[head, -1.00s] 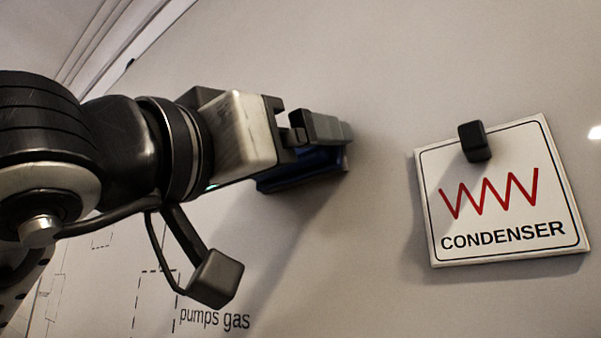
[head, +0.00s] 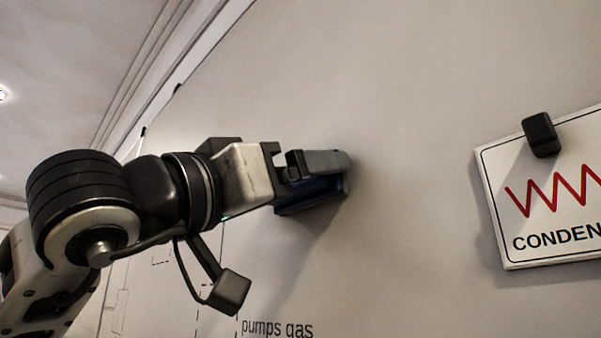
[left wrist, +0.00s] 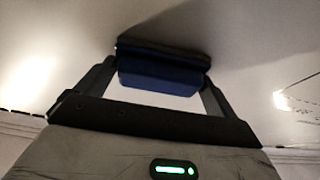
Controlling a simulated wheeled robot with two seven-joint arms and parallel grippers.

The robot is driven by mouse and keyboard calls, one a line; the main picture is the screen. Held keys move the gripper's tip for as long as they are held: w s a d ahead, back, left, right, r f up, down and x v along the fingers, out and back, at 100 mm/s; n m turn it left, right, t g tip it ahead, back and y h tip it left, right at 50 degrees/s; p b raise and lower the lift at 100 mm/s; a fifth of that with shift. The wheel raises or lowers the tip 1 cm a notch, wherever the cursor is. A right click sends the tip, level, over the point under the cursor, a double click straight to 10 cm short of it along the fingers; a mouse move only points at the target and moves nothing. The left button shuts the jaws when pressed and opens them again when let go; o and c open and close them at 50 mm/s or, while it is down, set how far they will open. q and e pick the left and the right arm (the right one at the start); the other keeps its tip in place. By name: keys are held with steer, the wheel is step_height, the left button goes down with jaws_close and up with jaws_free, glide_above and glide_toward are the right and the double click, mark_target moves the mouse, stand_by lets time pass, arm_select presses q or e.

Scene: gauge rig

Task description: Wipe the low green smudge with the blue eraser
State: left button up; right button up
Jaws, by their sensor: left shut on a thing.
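My left gripper (head: 322,163) is shut on the blue eraser (head: 312,197) and holds it at the whiteboard (head: 420,110). In the left wrist view, the eraser (left wrist: 160,77) sits across between the two fingers, its dark pad side toward the board. Whether the pad touches the board I cannot tell. I cannot make out a green smudge on the board in either view; the arm and gripper cover part of the surface. My right gripper is not in view.
A white condenser card (head: 550,205) with a red zigzag hangs at the right under a black magnet (head: 541,135). Printed "pumps gas" text (head: 277,328) and dashed lines are low on the board. The board between eraser and card is bare.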

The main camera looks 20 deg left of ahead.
arm_select(q)
steer(key=w+a, duration=0.2)
steer(key=a, duration=0.4)
steer(key=shift+w, duration=0.35)
steer(key=shift+a, duration=0.1)
steer(key=s+a, duration=0.2)
steer(key=s, duration=0.3)
steer(key=shift+s+a, duration=0.15)
steer(key=shift+s, duration=0.15)
stand_by(0.4)
steer(key=shift+s+a, duration=0.3)
steer(key=shift+s, duration=0.4)
steer(key=shift+s+a, duration=0.25)
steer(key=shift+s, duration=0.4)
